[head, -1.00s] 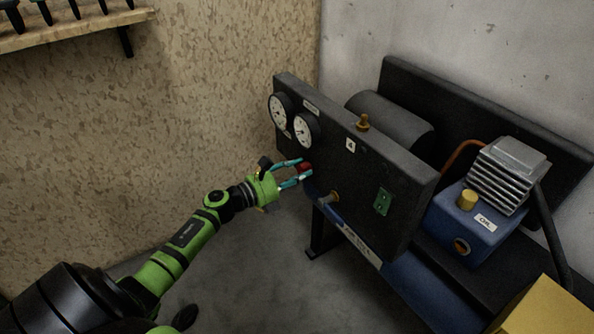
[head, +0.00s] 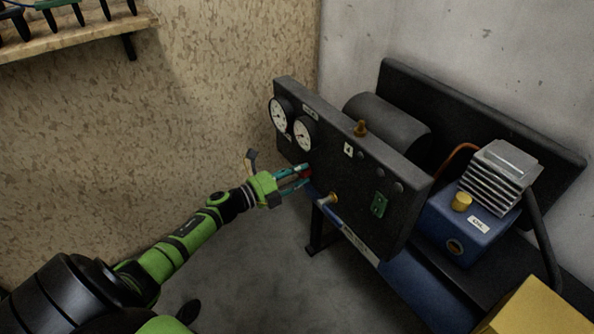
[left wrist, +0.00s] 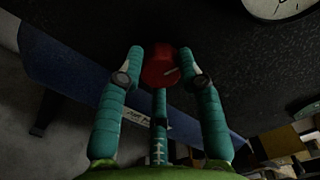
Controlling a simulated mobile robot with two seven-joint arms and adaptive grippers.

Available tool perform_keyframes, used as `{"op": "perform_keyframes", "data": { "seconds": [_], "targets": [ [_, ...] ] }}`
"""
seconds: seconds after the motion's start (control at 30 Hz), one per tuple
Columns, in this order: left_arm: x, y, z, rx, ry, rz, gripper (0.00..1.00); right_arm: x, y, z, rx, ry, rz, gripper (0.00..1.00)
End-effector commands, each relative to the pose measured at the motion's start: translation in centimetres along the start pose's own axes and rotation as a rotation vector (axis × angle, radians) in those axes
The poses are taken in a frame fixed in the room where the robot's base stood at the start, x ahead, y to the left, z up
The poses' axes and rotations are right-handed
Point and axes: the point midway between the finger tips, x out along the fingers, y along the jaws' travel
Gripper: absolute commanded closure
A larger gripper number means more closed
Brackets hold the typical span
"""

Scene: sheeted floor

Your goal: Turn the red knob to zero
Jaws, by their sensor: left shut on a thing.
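The red knob (head: 306,171) sits on the front of the dark panel (head: 355,190), below two round white gauges. Part of the knob is hidden by the fingers in the head view. My right gripper is not in view.
The gauges (head: 304,133) are just above the knob. A brass fitting (head: 331,198) sticks out to its lower right, and a green switch plate (head: 379,205) is farther right. A blue compressor block (head: 470,228) stands at the right. Floor left of the panel is clear.

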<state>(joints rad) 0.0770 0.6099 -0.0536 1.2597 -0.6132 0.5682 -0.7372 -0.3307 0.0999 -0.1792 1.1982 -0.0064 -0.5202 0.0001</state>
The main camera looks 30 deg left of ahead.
Motion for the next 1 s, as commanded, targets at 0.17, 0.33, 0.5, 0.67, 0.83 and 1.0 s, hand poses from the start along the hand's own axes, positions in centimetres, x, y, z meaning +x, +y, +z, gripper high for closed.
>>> {"op": "perform_keyframes", "data": {
  "seconds": [0.17, 0.33, 0.5, 0.67, 0.83, 1.0],
  "targets": [
    [0.12, -0.57, 1.02, -0.139, -0.018, -0.006, 0.96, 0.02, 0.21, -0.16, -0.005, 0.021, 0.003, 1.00],
    [0.12, -0.49, 1.04, -0.243, -0.018, -0.007, 0.96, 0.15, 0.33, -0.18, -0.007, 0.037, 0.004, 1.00],
    [0.11, -0.39, 1.03, -0.314, -0.018, -0.007, 0.96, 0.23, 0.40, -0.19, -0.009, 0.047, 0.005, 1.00],
    [0.11, -0.34, 1.02, -0.350, -0.018, -0.008, 0.96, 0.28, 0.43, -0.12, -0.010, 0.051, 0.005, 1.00],
    [0.11, -0.31, 1.03, -0.364, -0.019, -0.008, 0.96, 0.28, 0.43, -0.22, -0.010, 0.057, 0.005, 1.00],
    [0.10, -0.28, 1.03, -0.365, -0.019, -0.008, 0.96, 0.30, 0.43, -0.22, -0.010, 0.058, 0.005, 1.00]
  ]
}}
